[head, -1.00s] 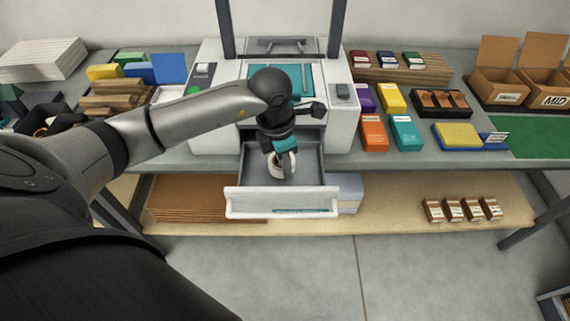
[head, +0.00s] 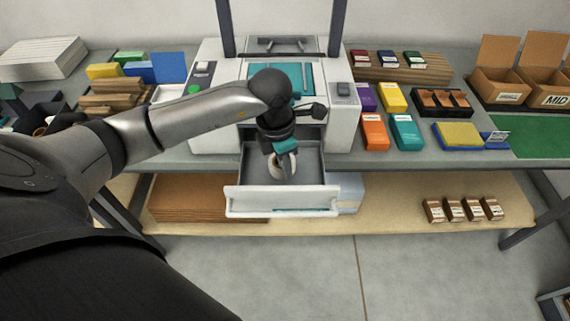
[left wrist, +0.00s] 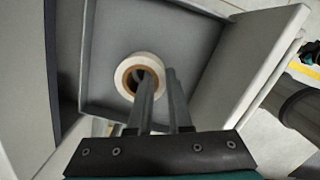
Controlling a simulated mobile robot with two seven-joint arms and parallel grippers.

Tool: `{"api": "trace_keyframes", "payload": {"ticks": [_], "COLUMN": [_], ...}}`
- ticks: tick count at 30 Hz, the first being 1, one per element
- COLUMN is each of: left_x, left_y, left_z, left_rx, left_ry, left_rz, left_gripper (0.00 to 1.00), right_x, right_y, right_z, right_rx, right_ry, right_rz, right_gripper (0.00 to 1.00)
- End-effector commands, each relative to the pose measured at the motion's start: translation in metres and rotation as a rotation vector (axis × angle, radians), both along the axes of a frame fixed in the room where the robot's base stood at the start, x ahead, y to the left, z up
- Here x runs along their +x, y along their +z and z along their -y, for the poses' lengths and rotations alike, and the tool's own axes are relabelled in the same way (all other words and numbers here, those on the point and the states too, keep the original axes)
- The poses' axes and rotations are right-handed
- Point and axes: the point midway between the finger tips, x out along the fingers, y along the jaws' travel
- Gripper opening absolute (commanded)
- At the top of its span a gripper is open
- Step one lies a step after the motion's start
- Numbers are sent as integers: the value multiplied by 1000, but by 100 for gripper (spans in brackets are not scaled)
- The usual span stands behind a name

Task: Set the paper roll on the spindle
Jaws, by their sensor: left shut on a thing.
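The paper roll (head: 275,167) is white with a brown core and is inside the open drawer of the white machine. It also shows in the left wrist view (left wrist: 126,72), seen down its axis. My left gripper (head: 287,166) reaches down into the drawer (head: 280,203) and is shut on the roll's wall. In the left wrist view one finger lies over the core opening and the other outside the roll's right side. I cannot make out the spindle; the fingers cover part of the core. Whether the roll touches the drawer floor is unclear. My right gripper is not in view.
The drawer's front and side walls stand close around the gripper. The white machine (head: 340,130) rises behind it. Coloured boxes (head: 374,131) stand on the bench to the right, and wood pieces (head: 115,98) lie to the left. The floor in front is clear.

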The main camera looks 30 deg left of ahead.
Motion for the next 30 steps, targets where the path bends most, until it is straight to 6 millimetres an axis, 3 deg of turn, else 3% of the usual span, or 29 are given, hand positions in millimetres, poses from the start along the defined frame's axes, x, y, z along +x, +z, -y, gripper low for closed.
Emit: {"api": "trace_keyframes", "payload": {"ticks": [15, 16, 19, 30], "left_x": [-3, -3, -3, -5], "left_y": [-16, -16, -16, -9], "left_z": [1, 1, 1, 1], "left_rx": [-2, -2, -4, -4], "left_ry": [-1, -1, 0, -1], "left_rz": [-11, -11, -12, -17], "left_gripper": [0, 18, 30, 30], "right_x": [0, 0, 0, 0], "right_y": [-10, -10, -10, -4], "right_z": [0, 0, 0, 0], "right_rx": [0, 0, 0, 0], "right_ry": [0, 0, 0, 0], "right_rz": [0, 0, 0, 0], "right_gripper": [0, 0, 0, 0]}}
